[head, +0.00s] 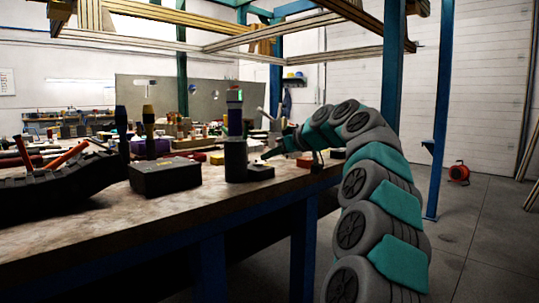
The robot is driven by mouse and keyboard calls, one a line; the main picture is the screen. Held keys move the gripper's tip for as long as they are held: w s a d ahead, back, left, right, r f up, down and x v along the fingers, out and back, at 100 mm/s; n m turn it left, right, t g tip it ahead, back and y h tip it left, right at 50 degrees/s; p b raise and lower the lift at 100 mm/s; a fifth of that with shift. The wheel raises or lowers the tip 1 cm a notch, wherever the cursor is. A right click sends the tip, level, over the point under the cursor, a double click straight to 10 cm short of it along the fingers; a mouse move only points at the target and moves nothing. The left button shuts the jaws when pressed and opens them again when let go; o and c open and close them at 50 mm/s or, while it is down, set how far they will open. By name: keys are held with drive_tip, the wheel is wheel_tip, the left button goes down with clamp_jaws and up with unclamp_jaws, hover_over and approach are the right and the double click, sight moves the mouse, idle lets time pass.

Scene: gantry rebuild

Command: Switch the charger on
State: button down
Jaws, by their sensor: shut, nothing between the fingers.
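A dark upright device (235,158) with a purple band and a lighter top stands near the right edge of the workbench. A low dark block (260,171) sits at its right foot. I cannot tell for sure whether these are the charger, and no switch is legible. My gripper (267,156) is small in view, at the end of my teal and grey arm, which reaches in from the right. It is shut and empty, just above the low block and right of the upright device. I cannot tell whether it touches the block.
A black box (165,177) stands left of the device, with a long black ridged object (62,187) farther left. Yellow and red blocks (217,158) and many small items crowd the bench behind. The bench's front strip (130,222) is clear. A blue post (391,70) rises behind my arm.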

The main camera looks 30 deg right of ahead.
drive_tip(key=f+b, duration=0.1)
drive_tip(key=b, duration=0.1)
drive_tip(key=f+t+b, duration=0.1)
drive_tip(key=b, duration=0.2)
drive_tip(key=shift+s+f+t+y+b, duration=0.1)
drive_tip(key=shift+s+t+y+b, duration=0.15)
drive_tip(key=shift+t+y+b, duration=0.1)
drive_tip(key=shift+r+p, duration=0.45)
drive_tip(key=shift+p, duration=0.15)
drive_tip(key=shift+r, duration=0.4)
drive_tip(key=r, duration=0.1)
drive_tip(key=s+r+p, duration=0.1)
drive_tip(key=r, duration=0.1)
drive_tip(key=shift+s+d+r, duration=0.2)
drive_tip(key=shift+d, duration=0.2)
drive_tip(key=s+d, duration=0.3)
drive_tip(key=s, duration=0.5)
drive_tip(key=shift+s+r, duration=0.15)
drive_tip(key=shift+s, duration=0.25)
drive_tip(key=shift+a, duration=0.1)
